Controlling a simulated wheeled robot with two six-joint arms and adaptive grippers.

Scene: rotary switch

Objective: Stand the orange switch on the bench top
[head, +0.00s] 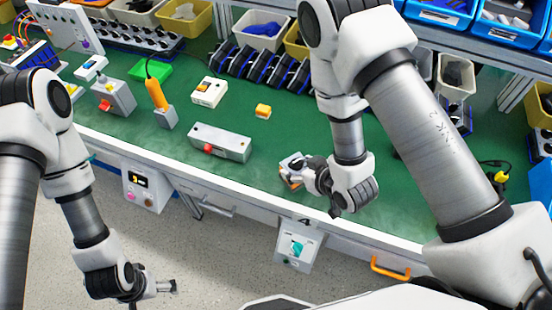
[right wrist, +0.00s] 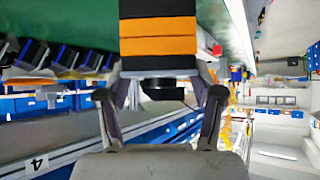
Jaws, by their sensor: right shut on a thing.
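In the head view my right gripper (head: 297,173) is over the front part of the green bench top (head: 240,180), and only a small pale and orange bit of the held thing shows. I cannot tell whether it touches the bench. My left gripper (head: 168,287) is empty, its fingertips apart, in front of the bench.
A grey box with a red button (head: 222,142) lies left of my right gripper. A small yellow-orange block (head: 263,111) and a white switch box (head: 209,91) stand behind. Black-and-blue bins (head: 262,66) line the back. Bare green top lies between.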

